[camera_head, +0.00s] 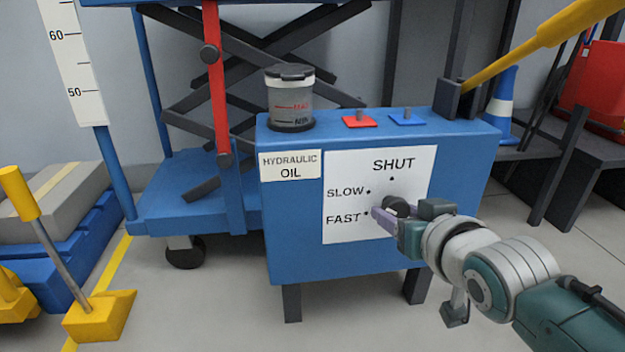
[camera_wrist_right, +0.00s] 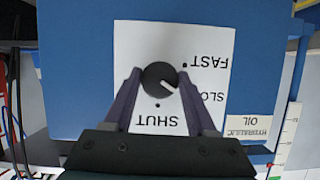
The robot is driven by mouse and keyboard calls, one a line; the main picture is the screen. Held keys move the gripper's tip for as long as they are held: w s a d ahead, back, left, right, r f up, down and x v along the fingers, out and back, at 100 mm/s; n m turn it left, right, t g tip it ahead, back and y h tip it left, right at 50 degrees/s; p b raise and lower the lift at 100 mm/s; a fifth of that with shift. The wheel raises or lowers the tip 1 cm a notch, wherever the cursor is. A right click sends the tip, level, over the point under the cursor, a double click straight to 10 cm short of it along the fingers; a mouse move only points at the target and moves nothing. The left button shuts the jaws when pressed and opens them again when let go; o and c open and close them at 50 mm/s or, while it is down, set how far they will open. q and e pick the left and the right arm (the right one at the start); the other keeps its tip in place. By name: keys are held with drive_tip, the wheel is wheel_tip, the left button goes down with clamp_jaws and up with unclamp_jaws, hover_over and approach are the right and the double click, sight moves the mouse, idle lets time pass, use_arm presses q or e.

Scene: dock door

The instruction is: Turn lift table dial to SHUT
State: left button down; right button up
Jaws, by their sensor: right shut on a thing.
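The dial (camera_head: 397,206) is a round dark knob on a white panel (camera_head: 345,165) on the front of the blue lift table box. The panel is marked SHUT at the top, SLOW and FAST at the left, each with a dot. In the right wrist view, which is upside down, the dial (camera_wrist_right: 160,78) has a white pointer line aimed toward the SLOW side. My right gripper (camera_head: 390,212) is shut on the dial, with its purple fingers on either side in the wrist view (camera_wrist_right: 160,75). One finger hides part of SLOW and its dot. My left gripper is out of view.
A clear oil reservoir (camera_head: 290,100), a red switch plate (camera_head: 360,122) and a blue one (camera_head: 408,119) sit on the box top. A yellow lever (camera_head: 545,35) rises at the right. A yellow pedal (camera_head: 98,315) stands at the left. A blue cone (camera_head: 500,105) stands behind.

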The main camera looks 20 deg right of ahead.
drive_tip(key=shift+d+m+y+p, duration=0.1)
drive_tip(key=shift+m+y+p, duration=0.5)
drive_tip(key=shift+m+p, duration=0.2)
drive_tip(key=shift+m+t+y, duration=0.3)
drive_tip(key=shift+m+y, duration=0.1)
drive_tip(key=shift+m, duration=0.2)
drive_tip(key=shift+f+m+y+b, duration=0.2)
drive_tip(key=shift+m+y+b, duration=0.25)
drive_tip(key=shift+m, duration=0.15)
drive_tip(key=shift+d+f+m+t+y+b, duration=0.1)
drive_tip(key=shift+m+t+y+b, duration=0.3)
drive_tip(key=shift+m+b, duration=0.25)
drive_tip(key=m+t+y+b, duration=0.1)
drive_tip(key=m+b, duration=0.1)
drive_tip(key=shift+b, duration=0.4)
drive_tip(key=shift+m+b, duration=0.3)
drive_tip(key=shift+m, duration=0.15)
